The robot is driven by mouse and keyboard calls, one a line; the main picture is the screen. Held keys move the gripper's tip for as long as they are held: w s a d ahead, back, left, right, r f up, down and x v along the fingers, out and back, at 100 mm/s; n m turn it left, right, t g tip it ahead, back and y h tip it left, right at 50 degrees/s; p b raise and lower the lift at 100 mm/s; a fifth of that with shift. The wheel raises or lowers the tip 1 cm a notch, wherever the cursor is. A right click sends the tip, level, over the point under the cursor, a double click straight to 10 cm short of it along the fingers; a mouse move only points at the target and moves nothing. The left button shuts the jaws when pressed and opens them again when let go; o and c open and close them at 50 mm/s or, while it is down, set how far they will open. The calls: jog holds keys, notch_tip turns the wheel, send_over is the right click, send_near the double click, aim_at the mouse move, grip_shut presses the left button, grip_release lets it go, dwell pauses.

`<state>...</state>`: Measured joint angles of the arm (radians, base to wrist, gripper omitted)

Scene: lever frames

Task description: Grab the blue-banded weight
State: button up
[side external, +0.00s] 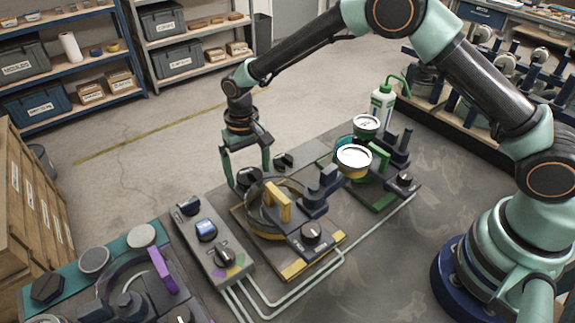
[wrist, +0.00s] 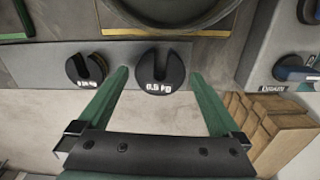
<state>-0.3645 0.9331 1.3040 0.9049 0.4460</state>
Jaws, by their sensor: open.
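My gripper (side external: 248,176) is open, fingers pointing down, at the far edge of the bench. In the wrist view, its green fingers (wrist: 157,75) reach to either side of a dark slotted weight (wrist: 158,70) marked 0.5 kg, with gaps on both sides. This weight also shows between the fingers in the side view (side external: 247,181). A second dark slotted weight (wrist: 86,66) sits outside the finger on the picture's left; it is also in the side view (side external: 283,160). I see no clear blue band on either weight.
A yellow-based lever frame (side external: 312,236) stands close to the gripper. A grey box (side external: 226,256) with a blue knob (side external: 206,229) is to its left. A green-based frame (side external: 383,203) and a bottle (side external: 381,108) stand right. Bare bench lies front right.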

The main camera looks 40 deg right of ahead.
jog(key=shift+f, duration=0.4)
jog(key=shift+c, duration=0.3)
jog(key=shift+r, duration=0.1)
grip_shut()
